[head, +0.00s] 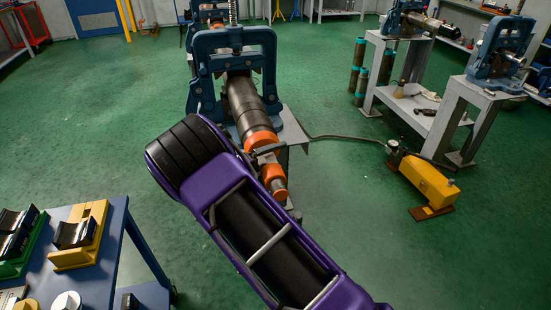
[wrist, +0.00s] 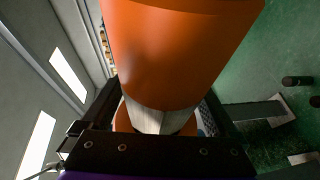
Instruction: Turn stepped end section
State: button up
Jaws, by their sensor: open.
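The pipe (head: 245,105) is held in a blue vise (head: 233,55) and points toward me. My gripper (wrist: 160,112) is open, with one dark finger on each side of the neck. I cannot tell whether the fingers touch it. In the head view my purple arm hides most of my gripper and part of the end section.
A blue table (head: 95,275) with yellow and green V-block holders stands at the lower left. A yellow pump (head: 428,183) with a hose lies on the floor to the right. Grey stands (head: 455,120) with more vises are at the right.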

jog(key=c, duration=1.4)
